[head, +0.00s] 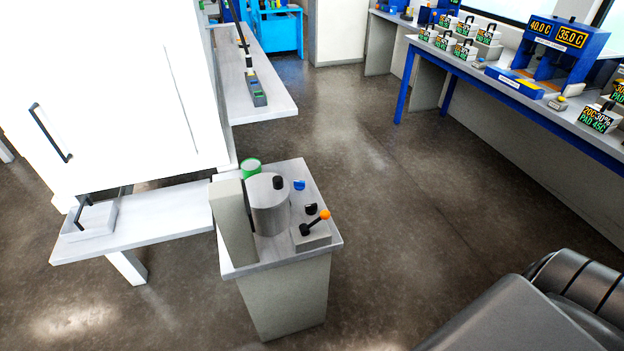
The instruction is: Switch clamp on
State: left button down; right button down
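A grey pedestal (285,292) stands near the middle of the head view. On its top are a grey cylinder (269,205) with a black knob, and a small grey box (312,236) bearing a black lever with an orange ball (325,214). The lever leans up to the right. A blue knob (299,185) and a black knob (311,208) sit beside the cylinder. No label says which of these is the clamp switch. Neither of my grippers shows in the head view.
A white cabinet (110,90) and a low white bench (160,222) stand left of the pedestal. A green-rimmed round item (251,167) is at its back edge. A long blue-legged bench (480,78) with displays runs along the right. The floor (400,190) between is clear.

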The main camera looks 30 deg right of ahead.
aim_at(299, 185)
jog(key=z, duration=1.55)
jog(key=i, duration=1.25)
jog(key=u, duration=2.05)
